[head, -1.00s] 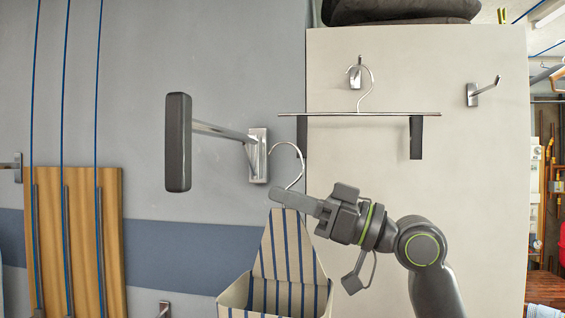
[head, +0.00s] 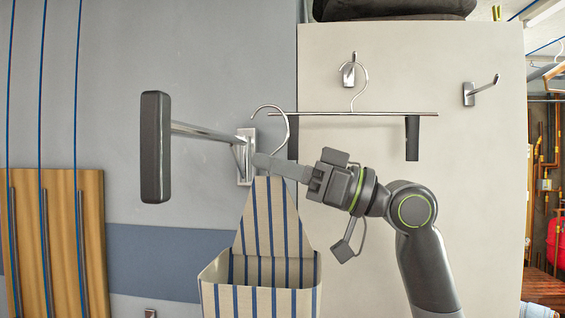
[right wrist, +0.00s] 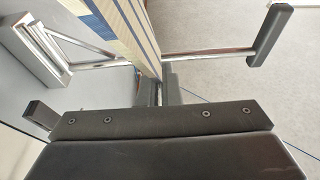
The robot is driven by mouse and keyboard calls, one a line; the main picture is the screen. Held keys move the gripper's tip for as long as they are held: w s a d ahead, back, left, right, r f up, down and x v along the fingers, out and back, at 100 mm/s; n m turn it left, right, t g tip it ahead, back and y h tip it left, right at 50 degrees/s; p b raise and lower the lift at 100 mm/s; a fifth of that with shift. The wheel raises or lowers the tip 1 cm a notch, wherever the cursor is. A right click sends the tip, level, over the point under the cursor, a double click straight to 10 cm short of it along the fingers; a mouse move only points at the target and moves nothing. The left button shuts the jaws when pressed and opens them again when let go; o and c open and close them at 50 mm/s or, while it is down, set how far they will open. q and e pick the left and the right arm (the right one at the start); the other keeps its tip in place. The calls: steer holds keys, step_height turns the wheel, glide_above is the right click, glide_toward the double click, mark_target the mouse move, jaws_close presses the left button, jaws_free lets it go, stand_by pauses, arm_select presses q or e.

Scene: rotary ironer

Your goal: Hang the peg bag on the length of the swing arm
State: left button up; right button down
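The peg bag (head: 272,215) is cream with blue stripes and hangs upright below a bent wire hook (head: 287,125). My right gripper (head: 268,164) is shut on it at the base of the hook. The swing arm (head: 205,132) is a metal bar with a dark end pad (head: 155,147), standing out from a wall bracket (head: 241,178). The hook's top shows beside the bracket, a little above the bar's height; whether it is over the bar I cannot tell. In the right wrist view the bag (right wrist: 128,25) crosses in front of the bar (right wrist: 205,56). My left gripper is not in view.
A wire hanger (head: 360,113) hangs on a wall hook (head: 348,72) on the pale panel to the right. Another hook (head: 481,90) is further right. A wooden board (head: 88,235) with blue cords is at the left. Bare wall lies around the swing arm.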

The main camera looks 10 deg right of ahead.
steer(key=shift+w+a, duration=0.1)
steer(key=shift+a, duration=0.65)
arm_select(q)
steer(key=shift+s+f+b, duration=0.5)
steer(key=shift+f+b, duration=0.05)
arm_select(e)
steer(key=w+a+f, duration=0.2)
steer(key=a, duration=0.3)
steer(key=shift+a, duration=0.4)
steer(key=shift+f, duration=0.1)
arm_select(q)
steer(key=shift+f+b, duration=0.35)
arm_select(e)
steer(key=shift+f, duration=0.4)
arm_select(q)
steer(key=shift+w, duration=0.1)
arm_select(e)
steer(key=c, duration=1.5)
jaws_free()
steer(key=shift+c, duration=0.2)
